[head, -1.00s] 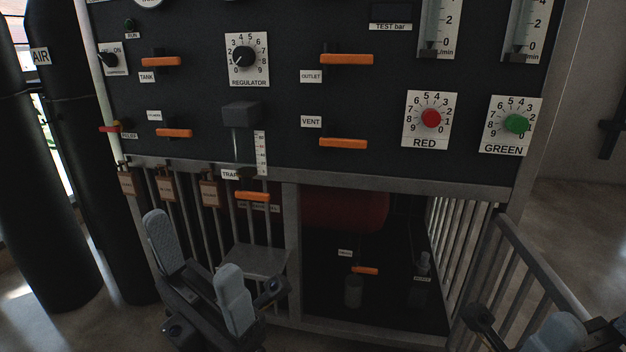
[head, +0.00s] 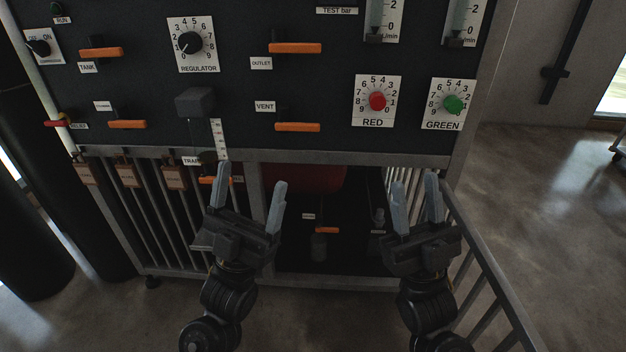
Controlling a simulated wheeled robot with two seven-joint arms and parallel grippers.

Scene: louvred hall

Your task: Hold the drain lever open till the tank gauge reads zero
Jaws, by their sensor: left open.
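A small orange lever (head: 326,230) sits low in the dark open bay under the panel, by a small label too blurred to read; I cannot confirm that it is the drain lever. A red tank (head: 318,178) lies in the top of that bay, partly hidden. No tank gauge face shows. My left gripper (head: 248,192) is open and empty, fingers up, in front of the bay's left side and to the left of the small lever. My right gripper (head: 415,192) is open and empty in front of the bay's right edge. Neither touches a lever.
The black panel (head: 240,95) carries several orange levers, including one at TANK (head: 100,52) and one at VENT (head: 298,127), plus REGULATOR (head: 190,43), RED (head: 377,101) and GREEN (head: 453,104) dials. A grey railing (head: 490,260) stands at right.

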